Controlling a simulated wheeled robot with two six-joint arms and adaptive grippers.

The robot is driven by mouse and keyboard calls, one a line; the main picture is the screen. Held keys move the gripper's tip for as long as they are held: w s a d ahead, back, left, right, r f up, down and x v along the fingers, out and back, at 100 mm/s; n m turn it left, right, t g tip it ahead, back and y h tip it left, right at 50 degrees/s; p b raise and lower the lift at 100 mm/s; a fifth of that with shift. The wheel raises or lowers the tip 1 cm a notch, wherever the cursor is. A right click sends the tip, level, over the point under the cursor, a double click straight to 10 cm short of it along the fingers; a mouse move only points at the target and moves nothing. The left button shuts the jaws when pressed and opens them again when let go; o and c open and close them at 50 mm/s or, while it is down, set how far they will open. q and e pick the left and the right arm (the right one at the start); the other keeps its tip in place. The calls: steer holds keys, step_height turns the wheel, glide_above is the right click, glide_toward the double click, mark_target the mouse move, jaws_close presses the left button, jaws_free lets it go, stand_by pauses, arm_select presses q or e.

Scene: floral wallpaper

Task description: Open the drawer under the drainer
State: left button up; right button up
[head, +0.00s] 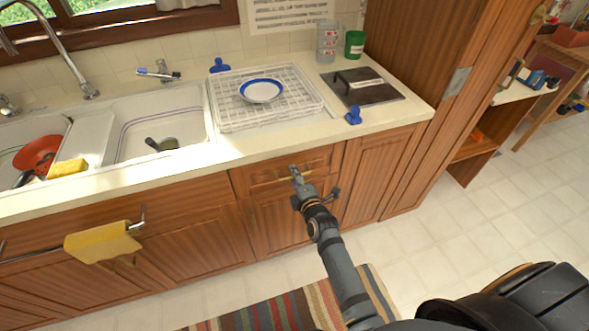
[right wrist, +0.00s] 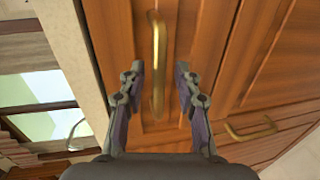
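The drainer (head: 222,112) is a white rack on the counter with a blue-rimmed plate (head: 261,91) on it. The wooden drawer (head: 254,180) is directly below it, and its front looks closed. My right gripper (head: 296,171) is at the drawer front and partly hides its handle. In the right wrist view, the brass handle (right wrist: 158,40) lies between the two spread fingers of my right gripper (right wrist: 158,72), with a gap on each side. The gripper is open and holds nothing. My left gripper is not in view.
A cabinet door (head: 278,222) is below the drawer; another brass handle (right wrist: 252,132) shows in the right wrist view. A yellow towel (head: 102,241) hangs on a rail at left. The counter edge (head: 330,140) overhangs the drawer. A striped rug (head: 285,312) lies on the floor.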

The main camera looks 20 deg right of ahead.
steer(key=shift+w, duration=0.1)
jaws_close()
stand_by(0.6)
